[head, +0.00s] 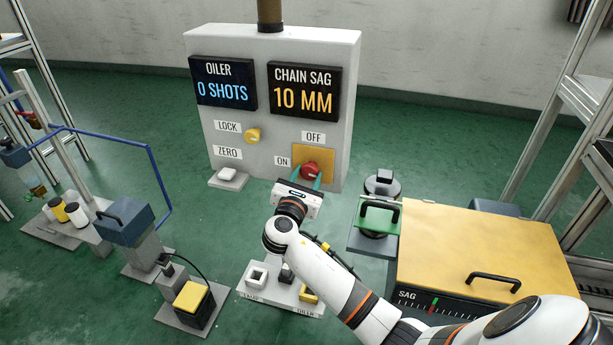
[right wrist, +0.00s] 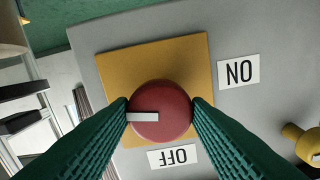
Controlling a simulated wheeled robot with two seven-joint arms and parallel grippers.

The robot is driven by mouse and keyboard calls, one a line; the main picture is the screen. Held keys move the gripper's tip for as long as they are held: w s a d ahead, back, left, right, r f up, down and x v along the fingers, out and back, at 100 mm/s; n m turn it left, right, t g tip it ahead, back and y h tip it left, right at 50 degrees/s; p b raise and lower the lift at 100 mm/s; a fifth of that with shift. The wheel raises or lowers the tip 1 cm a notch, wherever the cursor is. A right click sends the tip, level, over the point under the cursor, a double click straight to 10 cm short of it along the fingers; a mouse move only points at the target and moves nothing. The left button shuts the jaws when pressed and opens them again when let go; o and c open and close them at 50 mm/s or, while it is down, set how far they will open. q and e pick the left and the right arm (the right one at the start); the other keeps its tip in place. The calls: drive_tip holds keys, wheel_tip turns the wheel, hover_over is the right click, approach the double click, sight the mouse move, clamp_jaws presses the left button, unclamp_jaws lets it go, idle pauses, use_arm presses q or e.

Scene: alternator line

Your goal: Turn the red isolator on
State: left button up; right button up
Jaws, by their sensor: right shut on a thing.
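The red isolator (head: 311,168) is a round red knob on a yellow square plate (head: 327,153), low on the right of the grey panel. My right gripper (head: 308,177) has its two green ribbed fingers on either side of the knob, shut on it. In the right wrist view the knob (right wrist: 172,98) sits between the fingertips. Its white bar (right wrist: 143,116) points left there, away from the upside-down ON label (right wrist: 238,71). The OFF label (right wrist: 173,156) is below the knob in that view. My left gripper is not in view.
The panel (head: 226,122) also carries a yellow knob (head: 252,135) by LOCK, a white ZERO button (head: 228,174) and two displays reading 0 SHOTS and 10 MM.

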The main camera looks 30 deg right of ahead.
drive_tip(key=shift+m, duration=0.9)
drive_tip(key=m, duration=0.2)
drive_tip(key=shift+f+m, duration=0.1)
drive_tip(key=shift+m, duration=0.3)
drive_tip(key=m, duration=0.2)
drive_tip(key=shift+m+b, duration=0.3)
drive_tip(key=m+b, duration=0.1)
drive_tip(key=m, duration=0.1)
drive_tip(key=shift+f+m, duration=0.1)
drive_tip(key=shift+m, duration=0.3)
drive_tip(key=m+b, duration=0.1)
drive_tip(key=m, duration=0.1)
drive_tip(key=shift+m, duration=0.3)
drive_tip(key=m+b, duration=0.2)
drive_tip(key=shift+m, duration=0.3)
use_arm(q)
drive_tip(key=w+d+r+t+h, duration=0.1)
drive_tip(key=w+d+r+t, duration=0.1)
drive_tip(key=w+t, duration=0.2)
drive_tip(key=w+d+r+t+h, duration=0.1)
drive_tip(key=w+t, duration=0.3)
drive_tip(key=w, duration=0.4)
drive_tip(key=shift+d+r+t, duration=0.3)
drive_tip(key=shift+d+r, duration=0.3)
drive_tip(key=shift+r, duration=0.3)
use_arm(e)
drive_tip(key=shift+m, duration=0.4)
